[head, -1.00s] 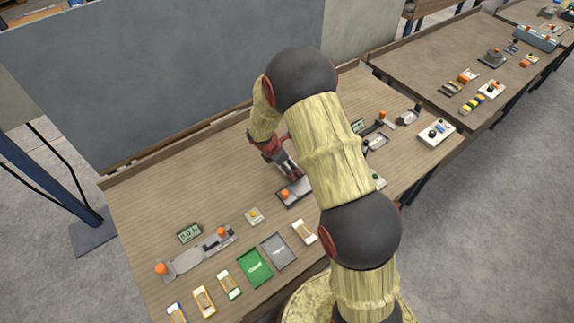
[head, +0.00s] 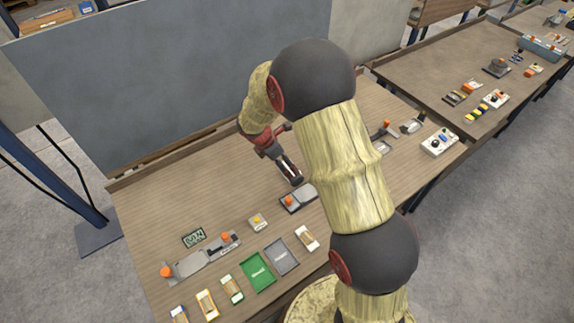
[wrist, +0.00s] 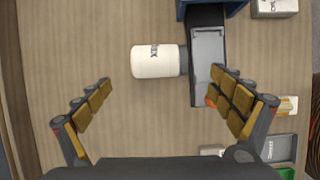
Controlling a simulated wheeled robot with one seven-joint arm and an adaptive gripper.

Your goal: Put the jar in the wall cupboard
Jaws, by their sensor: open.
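In the wrist view a white jar (wrist: 155,61) with dark lettering lies ahead of my gripper (wrist: 160,80), with a dark end toward the right, by a grey tray-like device (wrist: 208,62). My gripper's two fingers are spread wide, with the jar beyond and between their tips, not touched. In the head view my gripper (head: 290,172) is low over the bench, behind a grey device with an orange knob (head: 298,197). I cannot make out the jar clearly there. I see no wall cupboard that I can identify.
The wooden bench (head: 190,205) has a tall grey panel (head: 170,75) along its back. A green tray (head: 256,271), a grey tray (head: 282,256) and several small cards lie near the front. A second bench (head: 425,75) stands at the right. Bare bench lies left of my gripper.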

